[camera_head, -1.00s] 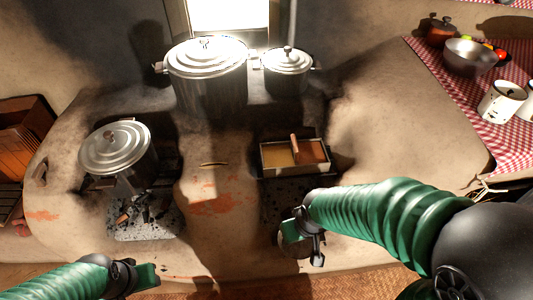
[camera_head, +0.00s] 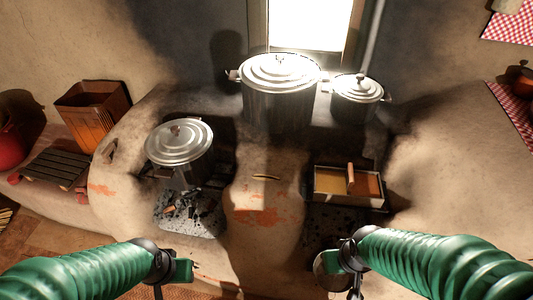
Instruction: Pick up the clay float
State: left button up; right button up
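A shallow pale-rimmed tray (camera_head: 320,196) sits on the right side of the mud hearth, with tan and orange-brown contents. A tool with an upright wooden handle (camera_head: 351,179) rests in it; it looks like the clay float, but its lower part is hard to make out. My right gripper (camera_head: 328,262) is in front of the tray, nearer to me and apart from it. My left gripper (camera_head: 184,269) is near the hearth's front, left of the tray and far from it. I see nothing held in either gripper, and their finger gaps are not clear.
A large lidded pot (camera_head: 282,105) and a smaller one (camera_head: 357,105) stand behind the tray. Another lidded pot (camera_head: 180,160) stands over charcoal at left. A thin curved piece (camera_head: 267,178) lies mid-hearth. The hearth top right of the tray is clear.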

aim_at(111, 147)
jog(key=i+j+z, duration=0.25)
jog(key=j, duration=0.5)
jog(key=j+z, duration=0.2)
jog(key=j, duration=0.5)
